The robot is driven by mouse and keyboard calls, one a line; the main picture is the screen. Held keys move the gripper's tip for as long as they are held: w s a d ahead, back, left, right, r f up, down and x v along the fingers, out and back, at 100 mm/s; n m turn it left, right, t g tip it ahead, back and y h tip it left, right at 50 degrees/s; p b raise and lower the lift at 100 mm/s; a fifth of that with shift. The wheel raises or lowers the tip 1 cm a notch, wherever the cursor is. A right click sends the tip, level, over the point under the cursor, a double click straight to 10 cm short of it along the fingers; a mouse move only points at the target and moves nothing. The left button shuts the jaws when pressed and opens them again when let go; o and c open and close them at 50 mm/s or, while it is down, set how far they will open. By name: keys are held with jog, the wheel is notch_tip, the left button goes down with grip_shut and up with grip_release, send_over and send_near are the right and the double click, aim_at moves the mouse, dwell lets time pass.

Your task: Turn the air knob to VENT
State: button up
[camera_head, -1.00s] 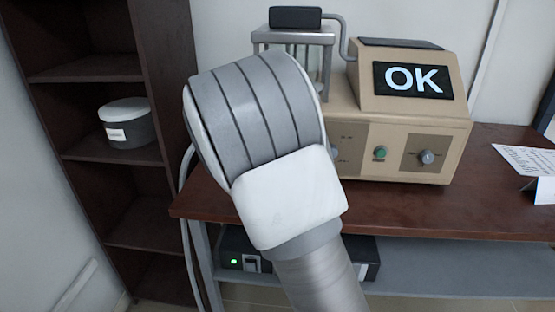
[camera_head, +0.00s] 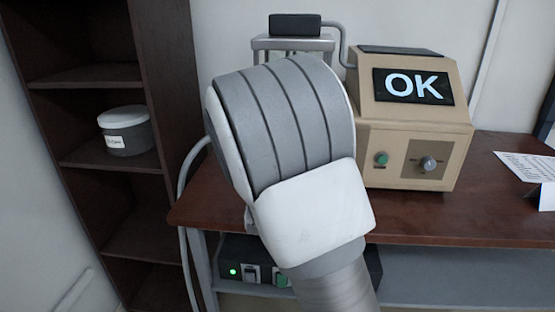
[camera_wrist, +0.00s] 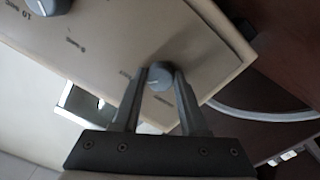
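The beige machine (camera_head: 415,130) with a lit "OK" screen stands on the brown table. In the wrist view a round grey knob (camera_wrist: 160,76) with a pale pointer line sits on the beige panel (camera_wrist: 105,55), seen tilted. Its small labels are too blurred to read. My gripper (camera_wrist: 161,74) has its two fingers apart, one on each side of this knob at the fingertips. I cannot tell whether they touch it. In the head view my arm hides the gripper and the panel's left part.
Another knob (camera_wrist: 47,4) is at the wrist view's top left. The head view shows a green button (camera_head: 381,159) and a grey knob (camera_head: 428,164) on the machine's front. A dark shelf with a lidded jar (camera_head: 127,130) stands left; a paper card (camera_head: 530,168) is right.

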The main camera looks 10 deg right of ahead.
jog(key=o, duration=0.3)
jog(key=shift+o, duration=0.2)
jog(key=b+v, duration=0.8)
jog(key=v, duration=0.9)
jog(key=shift+s+b, duration=0.2)
jog(key=shift+b, duration=0.2)
